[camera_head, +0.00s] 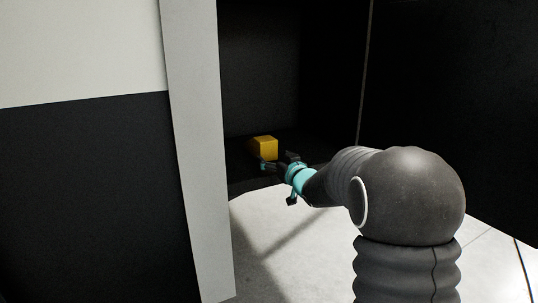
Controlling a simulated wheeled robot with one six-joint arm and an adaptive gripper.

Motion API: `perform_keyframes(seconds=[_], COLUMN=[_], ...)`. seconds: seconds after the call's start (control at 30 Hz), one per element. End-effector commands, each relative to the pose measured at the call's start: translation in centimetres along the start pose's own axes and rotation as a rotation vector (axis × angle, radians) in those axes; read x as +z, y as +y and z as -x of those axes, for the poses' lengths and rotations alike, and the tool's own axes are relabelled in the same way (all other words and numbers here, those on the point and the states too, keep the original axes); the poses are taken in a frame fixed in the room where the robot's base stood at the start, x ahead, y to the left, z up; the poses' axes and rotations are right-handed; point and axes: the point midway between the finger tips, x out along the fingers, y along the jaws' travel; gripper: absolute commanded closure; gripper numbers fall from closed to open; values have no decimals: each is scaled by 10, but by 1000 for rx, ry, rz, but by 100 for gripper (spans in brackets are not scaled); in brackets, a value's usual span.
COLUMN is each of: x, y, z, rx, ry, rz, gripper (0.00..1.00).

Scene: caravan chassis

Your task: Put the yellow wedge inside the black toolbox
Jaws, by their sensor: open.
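The yellow wedge (265,147) shows as a small yellow block on the dark floor of a black recess, near the middle of the picture. My gripper (272,163) is open, just in front of the wedge and close to its lower edge. I cannot tell whether the fingers touch it. The lower part of the wedge is partly hidden by the gripper. I cannot make out a separate black toolbox; the dark recess may hide it.
A pale upright post (196,150) stands left of the recess, beside a white and black panel (80,190). A dark wall (455,90) closes the right side. The light floor (265,250) in front is bare, with shadows across it.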

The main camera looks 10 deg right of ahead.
Motion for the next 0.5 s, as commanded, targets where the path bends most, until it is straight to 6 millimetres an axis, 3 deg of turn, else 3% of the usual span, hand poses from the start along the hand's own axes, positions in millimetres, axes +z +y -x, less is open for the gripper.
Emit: perform_keyframes(seconds=[0.2, 0.5], x=[-1, 0], y=[0, 0], z=[41, 64], rx=[2, 1], ry=[1, 0], rz=[0, -1], gripper=[9, 9])
